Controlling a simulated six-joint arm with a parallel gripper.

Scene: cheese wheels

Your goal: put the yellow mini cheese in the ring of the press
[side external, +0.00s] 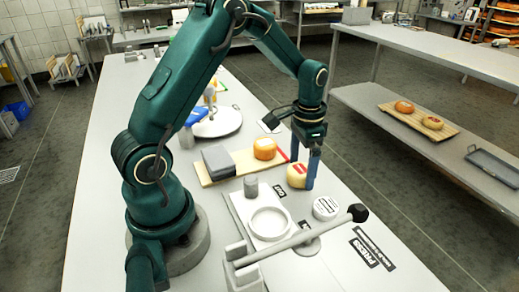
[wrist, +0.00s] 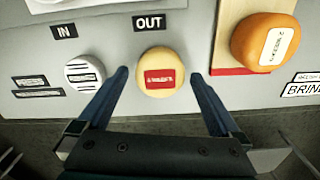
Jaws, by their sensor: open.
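The yellow mini cheese (side external: 297,176) is a small round wheel with a red label, lying on the table beside the press. In the wrist view it also shows (wrist: 158,58), just below the OUT sign. My gripper (side external: 304,170) points down at it, open. In the wrist view the fingertips of my gripper (wrist: 158,75) are on either side of the cheese, with gaps showing on both sides. In the side view the far finger is partly hidden behind the cheese. The press ring (side external: 270,222) is a white, empty-looking cup on the pale press base (side external: 240,218).
A white round cheese (side external: 326,208) lies near the IN sign (wrist: 64,31). The press's long lever (side external: 300,238) with a black knob crosses in front. An orange cheese (side external: 265,148) and a grey block (side external: 218,161) sit on a wooden board (side external: 240,163) behind.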

